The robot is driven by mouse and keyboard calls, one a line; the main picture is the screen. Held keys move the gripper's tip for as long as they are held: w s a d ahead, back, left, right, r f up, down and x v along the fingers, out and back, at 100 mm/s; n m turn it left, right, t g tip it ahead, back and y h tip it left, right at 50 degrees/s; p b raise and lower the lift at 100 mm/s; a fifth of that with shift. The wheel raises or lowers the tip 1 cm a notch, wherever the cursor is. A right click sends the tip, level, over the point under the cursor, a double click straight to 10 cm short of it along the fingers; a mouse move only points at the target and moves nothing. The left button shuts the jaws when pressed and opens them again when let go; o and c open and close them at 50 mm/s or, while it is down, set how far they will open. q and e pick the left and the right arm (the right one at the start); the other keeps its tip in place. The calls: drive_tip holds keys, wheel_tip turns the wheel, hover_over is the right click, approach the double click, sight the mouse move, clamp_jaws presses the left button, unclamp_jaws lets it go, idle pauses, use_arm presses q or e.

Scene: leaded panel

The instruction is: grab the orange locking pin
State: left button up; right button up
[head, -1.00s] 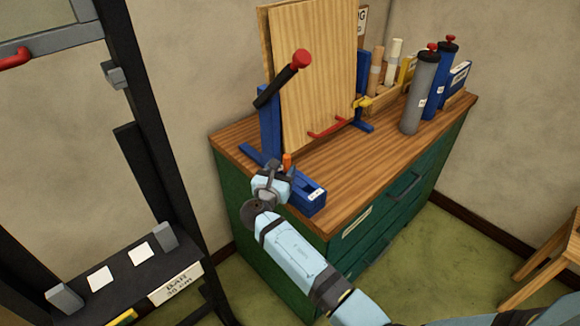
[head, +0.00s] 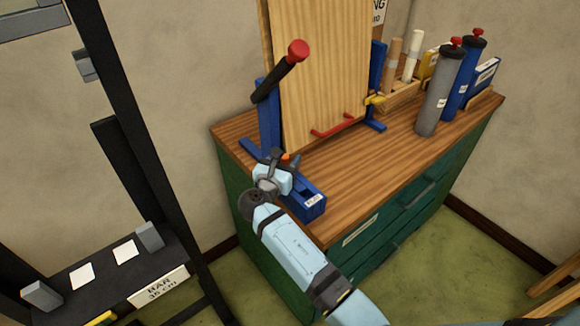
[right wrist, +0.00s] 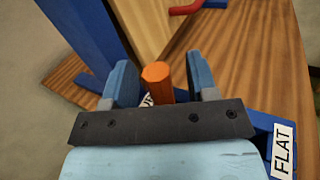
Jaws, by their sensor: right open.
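The orange locking pin (right wrist: 158,82) stands up between the two fingers of my right gripper (right wrist: 161,84) in the right wrist view. The fingers are apart, with a visible gap on either side of the pin. In the head view the pin's orange tip (head: 286,157) shows just beyond my right gripper (head: 279,163), which hides the rest of it. The blue box (head: 309,202) labelled FLAT sits at the bench's front left corner, under the gripper. My left gripper is not in view.
A blue stand (head: 268,118) with a red-knobbed black lever (head: 281,70) holds an upright wooden panel (head: 318,70) close behind the gripper. Grey and blue cylinders (head: 440,92) stand at the bench's right. The wooden top (head: 365,160) between is clear. A black rack (head: 130,260) stands left.

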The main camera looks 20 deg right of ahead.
drive_tip(key=shift+s+a+r, duration=0.1)
drive_tip(key=shift+a, duration=0.05)
drive_tip(key=shift+c, duration=1.1)
clamp_jaws()
